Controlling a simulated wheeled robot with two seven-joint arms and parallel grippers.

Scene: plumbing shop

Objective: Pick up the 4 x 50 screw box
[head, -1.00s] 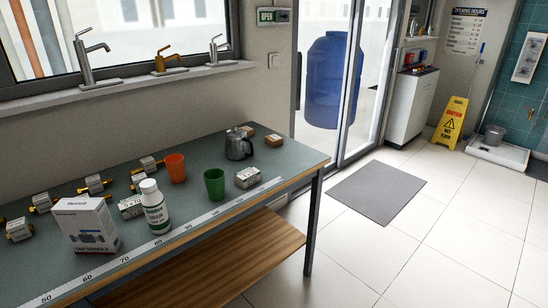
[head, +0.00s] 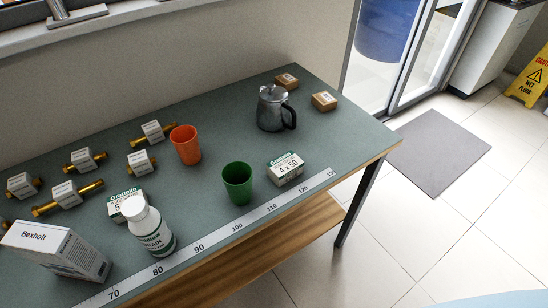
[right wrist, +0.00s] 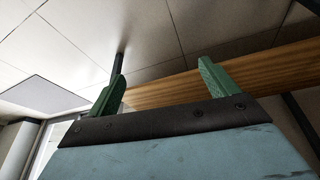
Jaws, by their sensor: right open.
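The 4 x 50 screw box (head: 285,169) is a small white and green carton lying on the green-grey table top (head: 330,125), close to its front edge and just behind the printed ruler strip. It stands to the right of a green cup (head: 237,183), apart from it. My right gripper (right wrist: 160,82) shows in the right wrist view with two green fingers spread apart and nothing between them. Its view shows the floor and the wooden lower shelf, not the box. My left gripper is in no current view.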

